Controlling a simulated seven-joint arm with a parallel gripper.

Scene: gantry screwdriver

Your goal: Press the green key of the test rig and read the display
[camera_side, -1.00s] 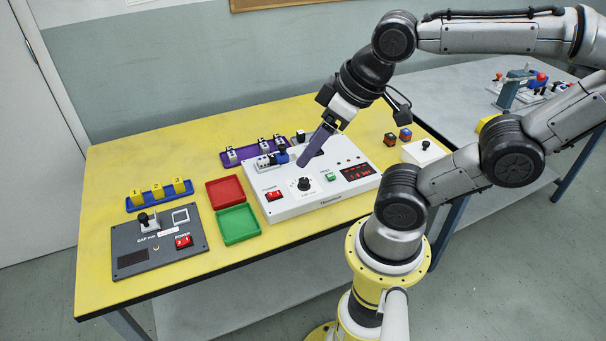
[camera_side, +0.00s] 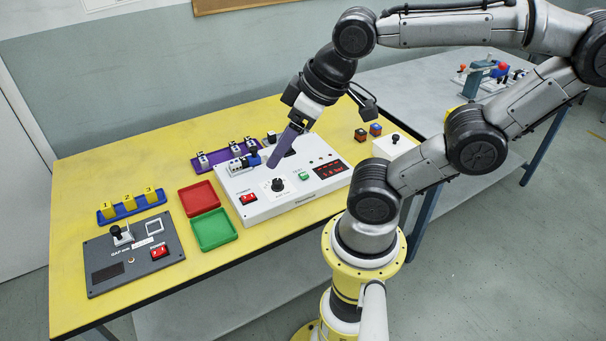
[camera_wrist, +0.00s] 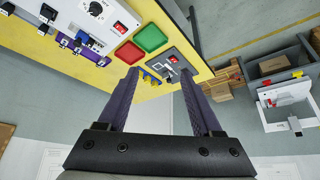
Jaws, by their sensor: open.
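The test rig (camera_side: 256,204) is a white box on the yellow table. Its small green key (camera_side: 304,176) is right of the black knob (camera_side: 278,185). The dark display (camera_side: 330,170) with red digits is right of the key; the digits are too small to read. My gripper (camera_side: 273,163) points down over the rig, its purple fingers appearing just above the knob; its height is unclear. In the wrist view the fingers (camera_wrist: 158,76) are spread and empty. There, part of the rig (camera_wrist: 75,12) shows at top left, and the green key is not visible.
Red tray (camera_side: 198,198) and green tray (camera_side: 213,229) lie left of the rig. A dark gauge panel (camera_side: 120,277) and blue rack (camera_side: 133,207) stand further left. A purple rack (camera_side: 206,168) sits behind the rig. A white box (camera_side: 393,148) with a black knob stands right.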

